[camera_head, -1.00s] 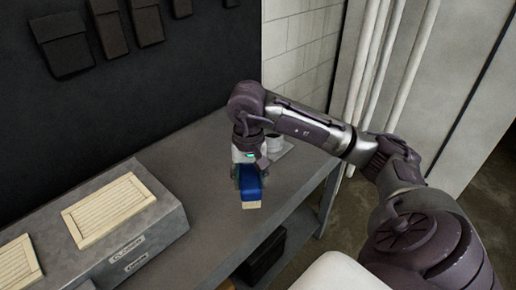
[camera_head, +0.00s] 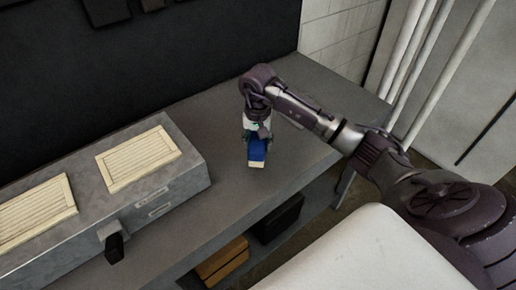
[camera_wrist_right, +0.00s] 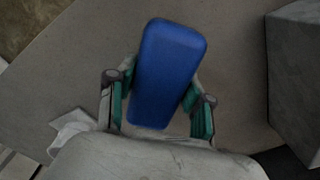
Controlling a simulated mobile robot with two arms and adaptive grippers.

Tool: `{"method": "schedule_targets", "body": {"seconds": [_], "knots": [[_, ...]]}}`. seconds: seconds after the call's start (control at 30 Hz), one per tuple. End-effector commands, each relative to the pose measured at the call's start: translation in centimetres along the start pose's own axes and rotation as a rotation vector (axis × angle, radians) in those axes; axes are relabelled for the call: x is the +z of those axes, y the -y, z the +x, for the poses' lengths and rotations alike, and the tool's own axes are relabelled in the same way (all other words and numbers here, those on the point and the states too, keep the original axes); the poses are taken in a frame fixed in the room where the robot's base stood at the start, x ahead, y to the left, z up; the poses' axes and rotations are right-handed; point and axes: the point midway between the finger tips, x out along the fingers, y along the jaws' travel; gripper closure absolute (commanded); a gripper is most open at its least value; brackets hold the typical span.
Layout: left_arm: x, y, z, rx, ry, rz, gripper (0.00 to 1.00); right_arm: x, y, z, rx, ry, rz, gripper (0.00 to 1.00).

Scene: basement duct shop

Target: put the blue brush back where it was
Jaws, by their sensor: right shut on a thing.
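The blue brush (camera_head: 257,150) is in my right gripper (camera_head: 256,138), over the grey bench top. Its pale bristle end (camera_head: 257,165) points toward the front of the bench. In the right wrist view the brush's blue back (camera_wrist_right: 168,70) lies between the two green-padded fingers of the right gripper (camera_wrist_right: 158,108), which is shut on it. Whether the brush touches the bench cannot be told. My left gripper is not in view.
A grey metal box (camera_head: 190,195) with two cream louvred panels (camera_head: 138,158) stands on the bench (camera_head: 205,235) to the left. Bare bench lies around the brush. A wooden box (camera_head: 222,262) and a black box (camera_head: 280,218) sit on the shelf below. Pale pipes rise at right.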

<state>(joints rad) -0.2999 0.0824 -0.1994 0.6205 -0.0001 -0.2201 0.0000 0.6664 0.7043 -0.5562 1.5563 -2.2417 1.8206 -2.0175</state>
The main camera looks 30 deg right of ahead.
Motion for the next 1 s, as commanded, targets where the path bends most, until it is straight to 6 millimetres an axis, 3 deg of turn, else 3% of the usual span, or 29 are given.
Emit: {"method": "schedule_targets", "body": {"seconds": [0.27, 0.67, 0.7, 0.83, 1.0], "knots": [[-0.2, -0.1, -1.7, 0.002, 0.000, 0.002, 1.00, 0.1, 0.0, 3.5, 0.001, 0.005, 0.001, 0.86], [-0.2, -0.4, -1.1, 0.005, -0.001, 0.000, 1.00, 0.0, -0.1, 4.2, 0.001, 0.000, 0.000, 0.86], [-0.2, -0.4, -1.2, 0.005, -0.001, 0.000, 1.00, 0.0, -0.1, 4.2, 0.001, 0.001, 0.000, 0.45], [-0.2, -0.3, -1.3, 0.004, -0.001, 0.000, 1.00, 0.1, -0.1, 4.1, 0.001, 0.001, 0.000, 0.24], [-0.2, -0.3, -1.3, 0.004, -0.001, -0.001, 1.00, 0.1, -0.1, 4.1, 0.001, 0.001, 0.000, 0.24]]}}
